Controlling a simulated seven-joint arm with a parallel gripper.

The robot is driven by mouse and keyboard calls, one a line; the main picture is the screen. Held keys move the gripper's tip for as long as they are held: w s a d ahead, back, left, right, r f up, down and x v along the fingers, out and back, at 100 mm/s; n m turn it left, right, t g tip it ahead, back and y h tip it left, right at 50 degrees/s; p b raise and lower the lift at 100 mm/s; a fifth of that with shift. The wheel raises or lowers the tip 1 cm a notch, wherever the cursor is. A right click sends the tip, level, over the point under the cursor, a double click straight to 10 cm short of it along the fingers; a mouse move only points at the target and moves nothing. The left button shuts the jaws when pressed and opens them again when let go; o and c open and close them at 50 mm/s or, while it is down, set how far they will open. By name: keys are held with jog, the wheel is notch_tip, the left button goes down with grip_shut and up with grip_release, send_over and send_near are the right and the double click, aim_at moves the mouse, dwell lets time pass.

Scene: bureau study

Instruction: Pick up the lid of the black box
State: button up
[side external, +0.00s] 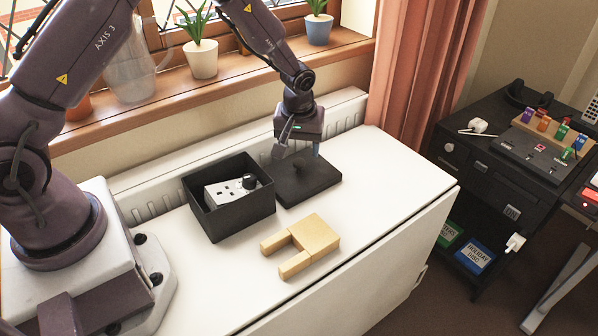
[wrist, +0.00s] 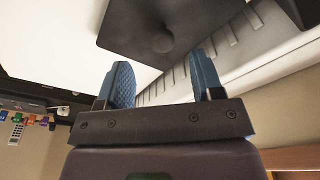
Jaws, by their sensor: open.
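The black lid (side external: 318,186) lies flat on the white table, just right of the open black box (side external: 236,215). A round black knob (side external: 298,168) rises from its middle. The lid also shows at the top of the wrist view (wrist: 195,18), with its knob (wrist: 162,40) beyond the fingertips. My gripper (side external: 297,151) is above the lid, near its back edge, apart from the knob as far as I can tell. Its two blue fingers (wrist: 162,72) are spread open with nothing between them. The box holds a white socket block with a dark knob (side external: 230,190).
A wooden U-shaped block (side external: 312,238) lies in front of the lid. A white radiator (side external: 345,110) and the windowsill with potted plants (side external: 200,58) run behind the table. The table's right part (side external: 400,180) is clear.

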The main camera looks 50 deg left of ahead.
aim_at(299, 160)
jog(key=f, duration=0.5)
jog(key=shift+w+a, duration=0.15)
jog(key=shift+a, duration=0.2)
jog(key=shift+c, duration=0.2)
jog(key=c, duration=1)
